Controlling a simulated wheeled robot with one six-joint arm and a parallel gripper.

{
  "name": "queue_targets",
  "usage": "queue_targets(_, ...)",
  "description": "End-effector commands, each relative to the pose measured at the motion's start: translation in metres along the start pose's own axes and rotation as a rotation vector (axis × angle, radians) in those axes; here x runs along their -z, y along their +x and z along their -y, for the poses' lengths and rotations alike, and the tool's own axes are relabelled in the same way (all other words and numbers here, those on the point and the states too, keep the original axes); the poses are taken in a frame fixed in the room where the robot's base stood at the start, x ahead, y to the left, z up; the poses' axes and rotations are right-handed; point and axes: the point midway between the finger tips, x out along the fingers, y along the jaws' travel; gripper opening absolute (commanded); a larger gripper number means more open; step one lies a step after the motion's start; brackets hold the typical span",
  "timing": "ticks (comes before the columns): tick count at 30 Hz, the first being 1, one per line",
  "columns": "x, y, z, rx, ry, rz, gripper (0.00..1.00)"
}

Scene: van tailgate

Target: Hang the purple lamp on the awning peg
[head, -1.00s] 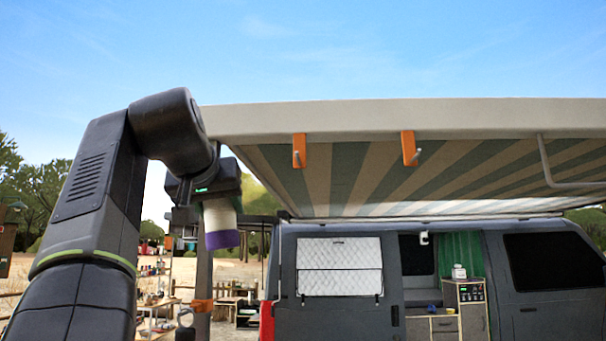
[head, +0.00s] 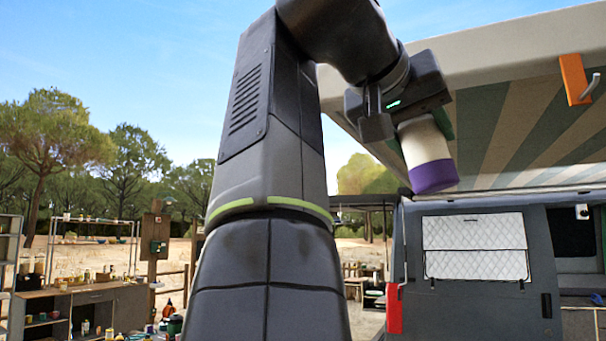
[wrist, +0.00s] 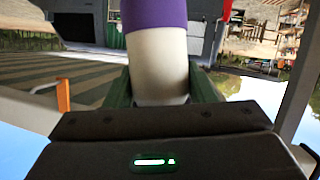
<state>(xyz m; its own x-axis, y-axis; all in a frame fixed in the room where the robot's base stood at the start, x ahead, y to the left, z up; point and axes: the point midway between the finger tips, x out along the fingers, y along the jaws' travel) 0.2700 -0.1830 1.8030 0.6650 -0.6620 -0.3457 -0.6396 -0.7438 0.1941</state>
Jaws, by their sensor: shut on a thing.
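The lamp (head: 425,156) is a white cylinder with a purple band at its lower end. My gripper (head: 396,128) is shut on its upper part and holds it in the air, slightly tilted, below the awning's front bar. In the wrist view the lamp (wrist: 156,52) sits between the green fingers of my gripper (wrist: 160,88), its purple end toward the top of the picture. An orange bracket with a grey peg (head: 577,80) hangs on the awning bar at the right, apart from the lamp. The bracket also shows in the wrist view (wrist: 63,96) at the left.
The striped awning (head: 520,125) spreads above and right of my gripper. The grey van (head: 480,300) with a quilted window cover stands behind. Shelves and a bench (head: 75,305) with several items stand at the far left. Open air lies between lamp and bracket.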

Motion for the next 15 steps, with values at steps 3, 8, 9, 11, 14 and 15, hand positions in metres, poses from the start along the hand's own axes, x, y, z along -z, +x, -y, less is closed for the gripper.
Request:
queue_targets(3,0.003,0.008,0.001,-0.003,0.0,0.0,0.21)
queue_targets(8,0.005,0.017,0.003,-0.003,0.001,0.001,0.21)
queue_targets(9,0.006,0.019,0.003,-0.002,0.001,0.0,0.21)
queue_targets(11,0.007,0.022,0.004,-0.001,0.0,0.0,0.21)
queue_targets(14,0.009,0.028,0.005,-0.002,0.001,0.0,0.21)
queue_targets(15,0.009,0.031,0.005,-0.002,0.001,0.0,0.21)
